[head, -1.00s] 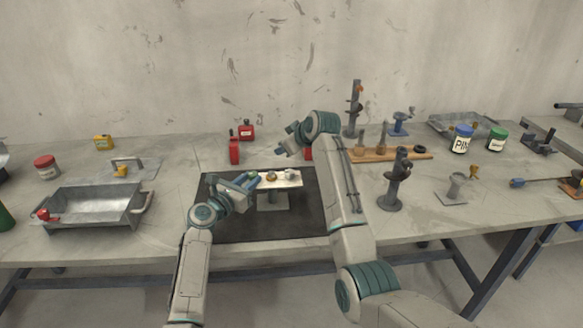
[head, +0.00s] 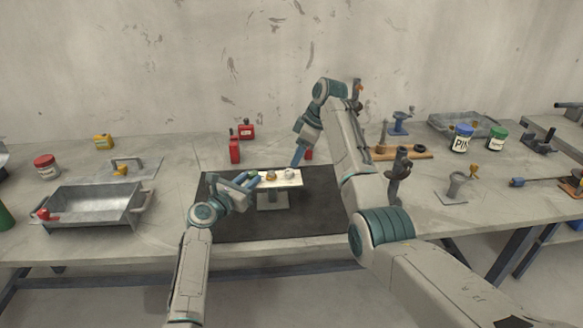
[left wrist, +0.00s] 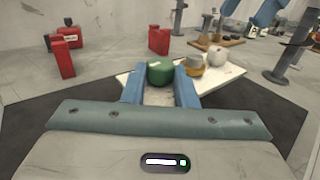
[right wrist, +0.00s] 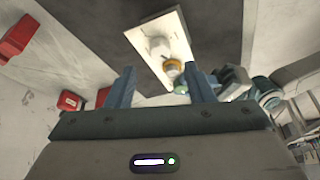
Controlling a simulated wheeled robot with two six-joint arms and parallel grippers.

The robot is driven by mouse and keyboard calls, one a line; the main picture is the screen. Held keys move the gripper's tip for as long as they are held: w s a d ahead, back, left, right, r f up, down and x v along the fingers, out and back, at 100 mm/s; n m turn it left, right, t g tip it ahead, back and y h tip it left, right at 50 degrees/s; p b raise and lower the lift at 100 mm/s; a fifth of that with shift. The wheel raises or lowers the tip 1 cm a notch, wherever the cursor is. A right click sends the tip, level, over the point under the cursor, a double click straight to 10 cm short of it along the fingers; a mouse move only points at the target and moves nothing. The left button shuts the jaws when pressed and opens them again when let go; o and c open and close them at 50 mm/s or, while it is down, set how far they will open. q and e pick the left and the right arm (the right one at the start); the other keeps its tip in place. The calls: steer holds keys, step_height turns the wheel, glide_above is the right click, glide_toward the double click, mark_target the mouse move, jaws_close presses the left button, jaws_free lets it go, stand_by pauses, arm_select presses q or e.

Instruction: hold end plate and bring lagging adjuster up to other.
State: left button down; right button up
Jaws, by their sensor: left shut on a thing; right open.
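A pale plate (head: 291,183) stands on a grey pedestal (head: 273,200) over the dark mat. Along it sit a green knob (left wrist: 160,73), an orange-and-grey knob (left wrist: 193,65) and a white round knob (left wrist: 217,56). My left gripper (head: 255,179) is shut around the green knob at the plate's left end. My right gripper (head: 297,163) is open, fingers pointing down, above and behind the plate. In the right wrist view its fingertips (right wrist: 161,80) are apart with nothing held; the white knob (right wrist: 159,46) and orange-and-grey knob (right wrist: 172,68) show beyond. I cannot tell which parts are the adjusters.
Red cans (head: 235,151) stand behind the mat. A metal tray (head: 92,212) is at left. A wooden board with posts (head: 410,154) and a dark upright stand (head: 398,175) are at right, close to my right arm. The dark mat (head: 240,225) is bare in front.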

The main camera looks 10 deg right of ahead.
mark_target(290, 170)
steer(key=x, duration=0.6)
steer(key=c, duration=1)
steer(key=shift+m+t, duration=0.6)
steer(key=shift+m, duration=1)
steer(key=o, duration=1)
